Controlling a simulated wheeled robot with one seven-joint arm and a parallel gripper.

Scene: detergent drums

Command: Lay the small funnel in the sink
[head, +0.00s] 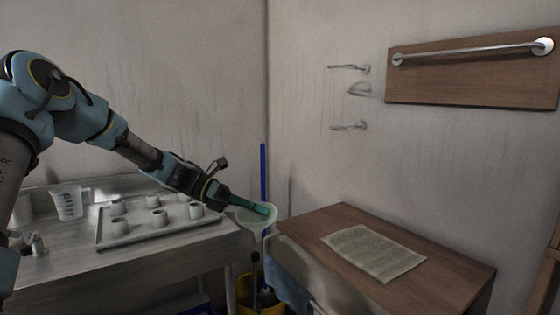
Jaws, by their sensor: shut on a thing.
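My gripper (266,210) reaches in from the left, its green fingers shut on a pale, translucent funnel (250,220). The funnel is held in the air in the gap between the metal bench and the wooden-topped table. Its wide rim is up and its narrow part points down. The fingers cover part of the rim. I cannot make out a sink basin in this view.
The metal bench (180,258) at left carries a tray (180,238) with several small cups and a measuring jug (68,202). The wooden table (445,268) at right holds a flat mat (374,252). A yellow bucket (246,287) stands below the gap, near a blue pole (263,172).

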